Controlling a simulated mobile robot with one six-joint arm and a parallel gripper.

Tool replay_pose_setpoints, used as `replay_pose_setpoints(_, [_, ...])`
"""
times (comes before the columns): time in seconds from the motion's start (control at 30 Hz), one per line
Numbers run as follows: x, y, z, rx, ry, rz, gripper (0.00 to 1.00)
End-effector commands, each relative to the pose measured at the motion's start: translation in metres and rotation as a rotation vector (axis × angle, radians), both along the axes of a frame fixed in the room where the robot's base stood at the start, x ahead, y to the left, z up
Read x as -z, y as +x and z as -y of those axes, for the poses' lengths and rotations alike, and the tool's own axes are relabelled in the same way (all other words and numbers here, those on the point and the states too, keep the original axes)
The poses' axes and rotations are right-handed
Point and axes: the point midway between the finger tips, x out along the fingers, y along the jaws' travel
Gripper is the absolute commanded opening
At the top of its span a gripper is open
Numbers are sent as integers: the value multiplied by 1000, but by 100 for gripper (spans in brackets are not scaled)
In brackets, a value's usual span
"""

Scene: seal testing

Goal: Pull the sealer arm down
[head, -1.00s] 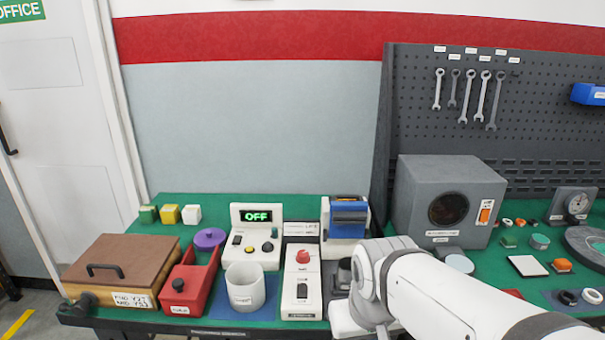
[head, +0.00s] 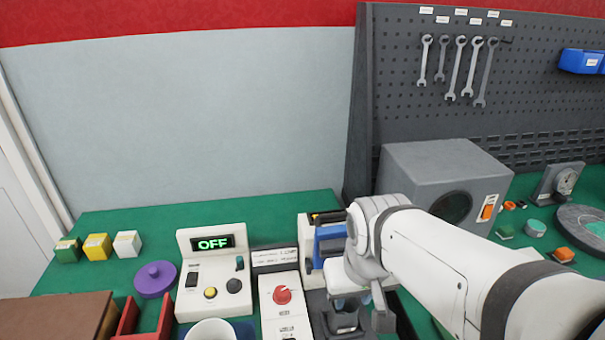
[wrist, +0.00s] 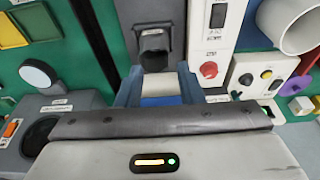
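The sealer (head: 305,243) is a white unit with a blue arm (head: 329,241) at the back of the green bench; the arm looks raised. My gripper covers its right side in the head view. My gripper (wrist: 158,72) shows two blue-grey fingers spread apart in the wrist view, with nothing clamped between them. A blue patch (wrist: 160,102) lies between the fingers, partly hidden by my gripper's body; it may be the sealer arm. I cannot tell whether the gripper touches it. In the head view my gripper hangs just right of and in front of the sealer.
A black clamp-like part (head: 343,318) on a grey plate stands in front. Left of it are a box with a red knob (head: 282,295) and a control box (head: 214,275) reading OFF. A grey cabinet (head: 430,165) stands to the right.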

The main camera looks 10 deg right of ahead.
Motion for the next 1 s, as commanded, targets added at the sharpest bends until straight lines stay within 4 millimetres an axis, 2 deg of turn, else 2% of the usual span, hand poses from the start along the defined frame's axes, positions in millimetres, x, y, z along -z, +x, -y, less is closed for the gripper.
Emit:
replay_pose_setpoints(0.13, [-3, 3, 0, -16, -4, -4, 34])
replay_pose_setpoints(0.27, [-24, 19, 9, -141, -27, -30, 34])
replay_pose_setpoints(0.37, [-49, 45, 11, -331, -60, -72, 34])
replay_pose_setpoints(0.5, [-85, 93, 11, -692, -104, -141, 34])
replay_pose_setpoints(0.6, [-102, 126, 12, -953, -119, -183, 34])
replay_pose_setpoints(0.8, [-118, 178, 12, -1368, -117, -234, 34])
replay_pose_setpoints(1.0, [-119, 200, 12, -1567, -105, -248, 34])
